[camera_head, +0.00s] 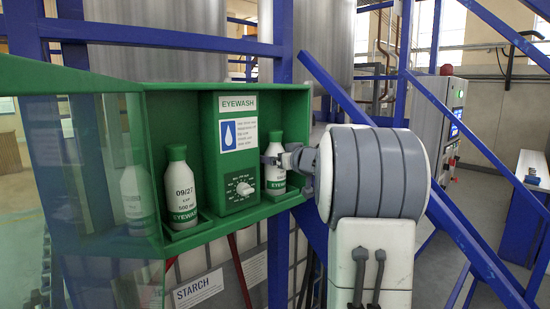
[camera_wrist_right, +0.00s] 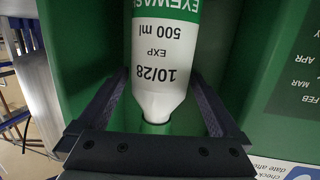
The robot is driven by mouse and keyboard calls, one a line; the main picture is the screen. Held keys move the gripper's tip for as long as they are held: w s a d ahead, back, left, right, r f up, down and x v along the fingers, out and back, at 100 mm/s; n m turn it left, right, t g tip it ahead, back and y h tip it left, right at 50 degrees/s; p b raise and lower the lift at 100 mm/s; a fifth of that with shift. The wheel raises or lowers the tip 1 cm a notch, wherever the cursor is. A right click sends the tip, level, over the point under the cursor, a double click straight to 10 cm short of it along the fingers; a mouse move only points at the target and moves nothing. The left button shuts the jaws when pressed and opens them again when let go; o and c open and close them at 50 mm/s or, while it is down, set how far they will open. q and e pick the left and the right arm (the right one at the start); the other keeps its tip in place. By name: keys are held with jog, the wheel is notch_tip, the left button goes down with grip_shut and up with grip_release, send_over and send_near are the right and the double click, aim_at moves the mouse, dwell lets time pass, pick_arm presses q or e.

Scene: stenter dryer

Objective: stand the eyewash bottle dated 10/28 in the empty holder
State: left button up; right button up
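The eyewash bottle dated 10/28 (camera_wrist_right: 160,50) is white with a green cap and green EYEWASH band; it looks inverted in the right wrist view. In the head view the bottle (camera_head: 275,172) is upright at the right end of the green cabinet, its base at the right holder (camera_head: 282,197). Whether it rests on the holder floor is unclear. My right gripper (camera_wrist_right: 160,80) has a finger on each side of the bottle's upper part, seemingly touching. The gripper also shows in the head view (camera_head: 281,159). My left gripper is not in view.
A bottle dated 09/27 (camera_head: 181,190) stands in the left holder (camera_head: 195,229). The centre panel (camera_head: 238,148) with a dial separates the two bays. A clear door (camera_head: 95,190) stands at the left. Blue frame beams (camera_head: 350,98) pass near my right arm.

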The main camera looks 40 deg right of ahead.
jog(key=shift+r, duration=0.2)
jog(key=b+v, duration=0.3)
jog(key=v, duration=0.9)
jog(key=shift+f, duration=0.2)
